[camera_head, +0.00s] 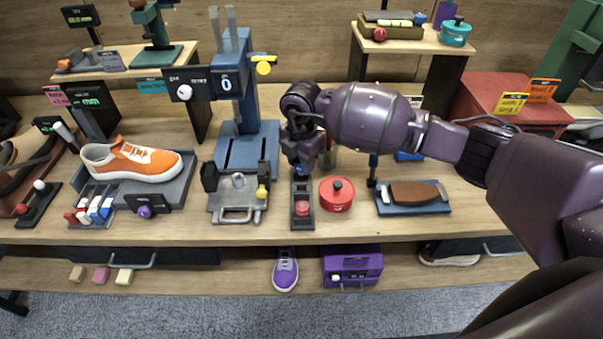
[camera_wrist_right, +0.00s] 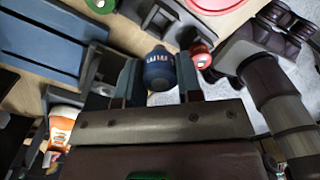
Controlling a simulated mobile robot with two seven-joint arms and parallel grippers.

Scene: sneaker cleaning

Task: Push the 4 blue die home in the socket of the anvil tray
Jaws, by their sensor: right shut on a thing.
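My right gripper (camera_head: 301,160) is over the far end of the narrow dark anvil tray (camera_head: 302,222), pointing down. It is shut on the blue die (camera_head: 302,171), a dark blue round piece. In the right wrist view the blue die (camera_wrist_right: 158,68) shows pale markings and sits between the two fingers of the gripper (camera_wrist_right: 160,82). A red piece (camera_head: 303,208) sits in the near part of the tray; it also shows in the wrist view (camera_wrist_right: 201,56). The socket under the blue die is hidden, so I cannot tell how deep the die sits. My left gripper is not in view.
A red round tin (camera_head: 337,194) stands close to the right of the tray. A grey plate with a handle (camera_head: 237,205) lies to the left, before a blue press (camera_head: 240,150). A brush on a blue base (camera_head: 413,208) lies farther right. The table's front edge is close.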

